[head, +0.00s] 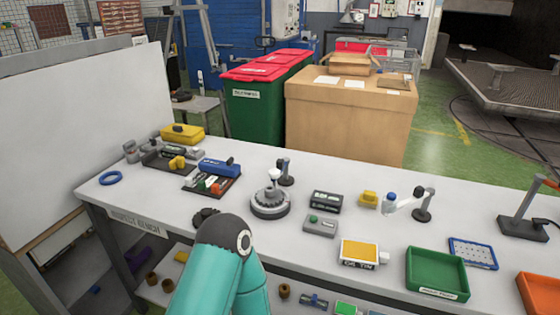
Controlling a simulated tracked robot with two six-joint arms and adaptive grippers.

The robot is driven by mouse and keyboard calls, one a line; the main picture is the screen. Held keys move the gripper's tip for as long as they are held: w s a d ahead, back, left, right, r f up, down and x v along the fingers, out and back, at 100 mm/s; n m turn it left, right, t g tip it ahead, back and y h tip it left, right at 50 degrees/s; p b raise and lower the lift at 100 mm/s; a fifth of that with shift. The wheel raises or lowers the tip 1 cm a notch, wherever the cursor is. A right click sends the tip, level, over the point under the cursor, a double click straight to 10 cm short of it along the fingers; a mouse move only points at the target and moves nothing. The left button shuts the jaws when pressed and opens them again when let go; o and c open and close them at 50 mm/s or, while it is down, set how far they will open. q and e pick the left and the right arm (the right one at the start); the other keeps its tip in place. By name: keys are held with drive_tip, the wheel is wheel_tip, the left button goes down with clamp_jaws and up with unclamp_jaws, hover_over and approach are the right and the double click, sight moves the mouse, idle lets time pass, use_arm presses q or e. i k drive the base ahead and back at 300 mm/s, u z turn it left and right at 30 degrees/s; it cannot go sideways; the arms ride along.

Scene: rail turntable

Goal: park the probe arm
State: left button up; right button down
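A pale swing arm (404,203) reaches left from a dark upright post (423,208) on a round base, right of the bench's middle. A blue knob (391,197) is at its left end. It looks like the probe arm, but no label shows on it. A grey round turntable (270,203) with a pale knob on top stands to its left, apart from it. A short dark post (285,174) stands just behind the turntable. One teal arm of mine rises at the bottom left of centre. Neither gripper is identifiable in the head view.
Between turntable and swing arm sit a dark box (326,201), a grey button box (320,225) and a yellow block (368,199). A yellow-topped box (360,251), green tray (437,273) and blue-framed board (473,253) lie toward the front right. A dark stand (522,227) is far right.

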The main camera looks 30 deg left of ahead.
sight(274, 173)
drive_tip(key=u, duration=0.1)
drive_tip(key=k, duration=1.15)
drive_tip(key=u, duration=0.45)
drive_tip(key=i, duration=0.95)
